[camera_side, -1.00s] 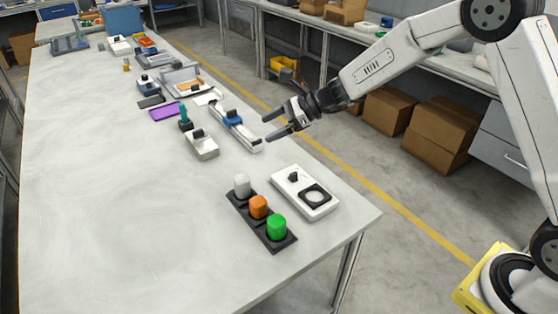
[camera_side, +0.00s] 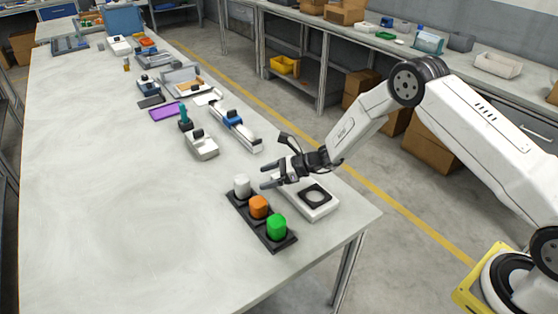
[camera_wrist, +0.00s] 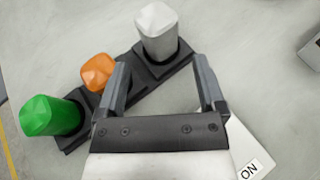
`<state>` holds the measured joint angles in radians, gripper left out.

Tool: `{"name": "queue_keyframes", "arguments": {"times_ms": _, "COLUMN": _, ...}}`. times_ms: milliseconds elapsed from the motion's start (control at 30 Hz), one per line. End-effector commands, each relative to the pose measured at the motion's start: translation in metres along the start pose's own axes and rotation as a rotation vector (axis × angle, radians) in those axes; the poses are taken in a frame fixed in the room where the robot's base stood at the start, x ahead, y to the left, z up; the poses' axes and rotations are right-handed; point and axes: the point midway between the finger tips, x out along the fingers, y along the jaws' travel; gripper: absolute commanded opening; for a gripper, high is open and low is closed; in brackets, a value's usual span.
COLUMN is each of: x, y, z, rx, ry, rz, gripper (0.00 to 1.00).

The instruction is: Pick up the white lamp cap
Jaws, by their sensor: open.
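The white lamp cap (camera_side: 242,185) stands upright at the far end of a dark holder strip (camera_side: 274,241), beside an orange cap (camera_side: 259,206) and a green cap (camera_side: 277,226). My gripper (camera_side: 266,175) is open and empty, just to the right of the white cap and apart from it in the side view. In the wrist view the white cap (camera_wrist: 158,30) lies ahead of my open fingers (camera_wrist: 163,85), roughly between their lines. The orange cap (camera_wrist: 98,72) is just left of the left finger, and the green cap (camera_wrist: 50,116) is further left.
A white switch box (camera_side: 318,208) with a round socket lies right of the strip, under my wrist. A grey-white device (camera_side: 202,146) and a long rail with a blue slider (camera_side: 235,127) lie farther back. The table's left side (camera_side: 110,220) is clear.

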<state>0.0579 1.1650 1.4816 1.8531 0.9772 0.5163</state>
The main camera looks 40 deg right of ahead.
Motion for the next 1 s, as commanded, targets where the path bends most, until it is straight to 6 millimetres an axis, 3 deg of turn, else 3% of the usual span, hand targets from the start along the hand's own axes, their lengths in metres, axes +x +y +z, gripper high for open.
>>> {"name": "queue_keyframes", "arguments": {"times_ms": 333, "x": 0.005, "y": 0.000, "z": -0.007, "rx": 0.000, "ry": 0.000, "rz": 0.000, "gripper": 0.88}}
{"name": "queue_keyframes", "arguments": {"times_ms": 633, "x": 0.026, "y": 0.001, "z": -0.007, "rx": 0.000, "ry": 0.000, "rz": 0.001, "gripper": 0.88}}
{"name": "queue_keyframes", "arguments": {"times_ms": 1000, "x": 0.033, "y": 0.001, "z": -0.006, "rx": 0.000, "ry": 0.000, "rz": 0.000, "gripper": 0.88}}
